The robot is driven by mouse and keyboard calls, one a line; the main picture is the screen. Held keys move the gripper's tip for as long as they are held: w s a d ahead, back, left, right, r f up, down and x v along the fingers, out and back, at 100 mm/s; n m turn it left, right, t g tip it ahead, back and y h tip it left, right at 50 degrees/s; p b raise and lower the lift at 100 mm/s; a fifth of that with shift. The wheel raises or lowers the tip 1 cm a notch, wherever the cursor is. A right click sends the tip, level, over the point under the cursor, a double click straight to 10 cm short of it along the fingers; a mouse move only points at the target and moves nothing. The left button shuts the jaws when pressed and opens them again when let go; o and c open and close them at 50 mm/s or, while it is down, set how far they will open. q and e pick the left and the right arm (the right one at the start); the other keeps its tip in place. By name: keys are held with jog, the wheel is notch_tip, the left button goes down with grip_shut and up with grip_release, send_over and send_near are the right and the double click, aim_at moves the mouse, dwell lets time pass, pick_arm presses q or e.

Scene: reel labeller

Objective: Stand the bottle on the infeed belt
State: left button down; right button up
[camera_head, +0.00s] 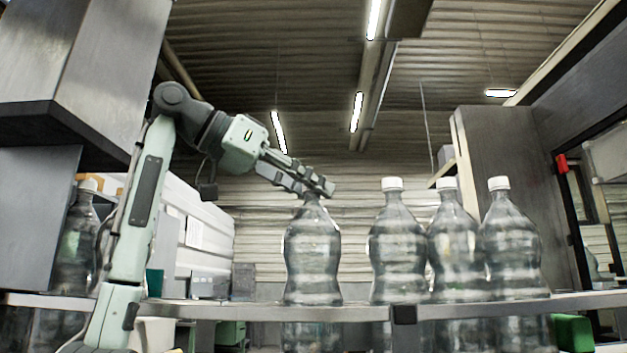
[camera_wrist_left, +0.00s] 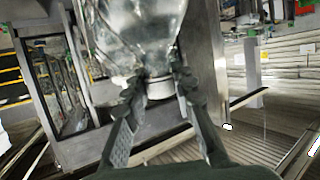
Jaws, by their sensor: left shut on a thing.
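My left gripper (camera_head: 316,188) reaches in from the left and is shut on the neck of a clear plastic bottle (camera_head: 312,250). The bottle hangs or stands upright below the fingers; its cap is mostly hidden by them in the head view. In the left wrist view the two fingers (camera_wrist_left: 155,88) close around the neck of the bottle (camera_wrist_left: 140,35), just by its white cap (camera_wrist_left: 160,88). A metal rail (camera_head: 270,312) crosses in front of the bottle's lower part. I cannot tell whether its base touches the belt, whose surface is hidden. My right gripper is not in view.
Three similar white-capped bottles (camera_head: 397,245) stand close together to the right, behind the same rail. Another bottle (camera_head: 78,240) is at the left, partly behind my arm. A grey machine housing (camera_head: 70,60) is at upper left, and a tall panel (camera_head: 505,150) stands at right.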

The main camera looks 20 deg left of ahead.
pick_arm(q)
jog(key=shift+s+r, duration=0.1)
jog(key=shift+r, duration=0.1)
jog(key=c, duration=1.6)
grip_release()
jog(key=shift+f, duration=0.2)
jog(key=o, duration=0.3)
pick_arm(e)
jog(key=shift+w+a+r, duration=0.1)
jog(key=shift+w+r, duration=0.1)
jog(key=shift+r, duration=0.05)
pick_arm(q)
jog(key=shift+o, duration=0.2)
jog(key=shift+s+a+r, duration=0.1)
jog(key=shift+r, duration=0.05)
jog(key=v, duration=1.1)
jog(key=shift+s+a+b, duration=0.2)
jog(key=shift+s+b, duration=0.05)
jog(key=shift+b, duration=0.15)
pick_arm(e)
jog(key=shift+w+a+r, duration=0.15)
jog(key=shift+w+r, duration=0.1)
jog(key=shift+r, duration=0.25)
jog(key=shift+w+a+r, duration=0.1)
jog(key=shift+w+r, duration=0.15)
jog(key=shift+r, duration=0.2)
